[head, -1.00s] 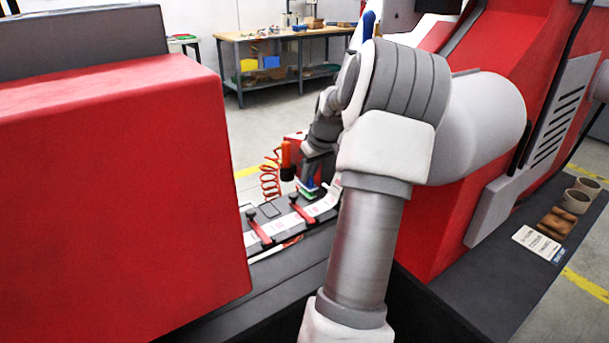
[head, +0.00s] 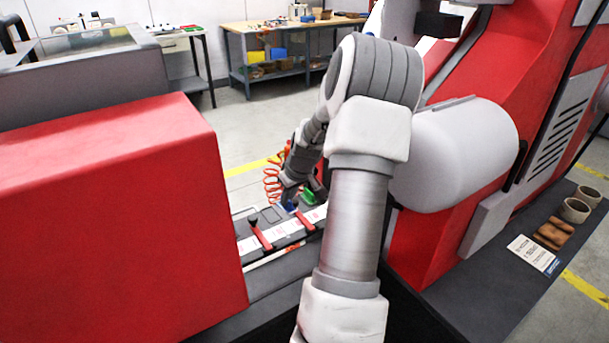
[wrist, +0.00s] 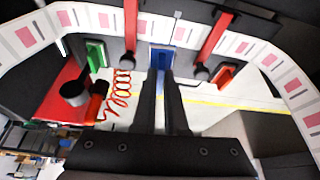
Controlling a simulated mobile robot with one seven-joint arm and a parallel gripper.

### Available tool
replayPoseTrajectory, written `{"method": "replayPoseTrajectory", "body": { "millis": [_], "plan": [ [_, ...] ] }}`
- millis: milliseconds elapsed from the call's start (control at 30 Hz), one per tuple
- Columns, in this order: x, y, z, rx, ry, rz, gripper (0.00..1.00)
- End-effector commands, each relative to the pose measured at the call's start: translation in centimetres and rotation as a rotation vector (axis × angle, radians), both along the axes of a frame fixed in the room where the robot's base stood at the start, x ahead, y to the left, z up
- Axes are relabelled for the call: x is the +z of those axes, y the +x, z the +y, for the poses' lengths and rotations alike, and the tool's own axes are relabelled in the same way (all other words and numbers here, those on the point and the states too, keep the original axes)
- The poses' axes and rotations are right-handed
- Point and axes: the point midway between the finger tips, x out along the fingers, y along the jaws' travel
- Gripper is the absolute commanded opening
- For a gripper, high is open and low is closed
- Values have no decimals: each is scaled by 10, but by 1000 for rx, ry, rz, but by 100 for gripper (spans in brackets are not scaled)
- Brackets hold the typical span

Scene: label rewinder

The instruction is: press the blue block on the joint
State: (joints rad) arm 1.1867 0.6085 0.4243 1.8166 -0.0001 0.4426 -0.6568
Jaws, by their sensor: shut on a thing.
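My gripper (wrist: 163,78) is shut on the blue block (wrist: 162,58), which sits at the fingertips in the wrist view. The block lies beside the white label strip (wrist: 185,32) with pink labels, between two red clamp arms (wrist: 213,38). Whether it touches the strip I cannot tell. The joint is not clearly made out. In the head view the blue block (head: 290,206) shows as a small patch under my gripper (head: 288,199), low over the strip (head: 279,234). My arm hides part of the strip there.
A green block (wrist: 96,57) is left of the fingers and a red block (wrist: 225,75) right of them. A coiled orange hose (wrist: 122,95) hangs nearby. The large red housing (head: 110,220) stands left and the red machine (head: 430,240) right.

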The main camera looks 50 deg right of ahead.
Motion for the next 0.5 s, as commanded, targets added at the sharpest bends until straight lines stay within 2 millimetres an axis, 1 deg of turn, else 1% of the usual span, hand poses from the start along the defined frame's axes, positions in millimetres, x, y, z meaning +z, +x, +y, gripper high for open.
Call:
{"method": "replayPoseTrajectory", "body": {
  "millis": [33,200,500],
  "plan": [
    [3,2,9,10,2,3,0],
    [-6,5,23,25,0,2,0],
    [-18,5,24,26,-1,1,0]
  ]
}}
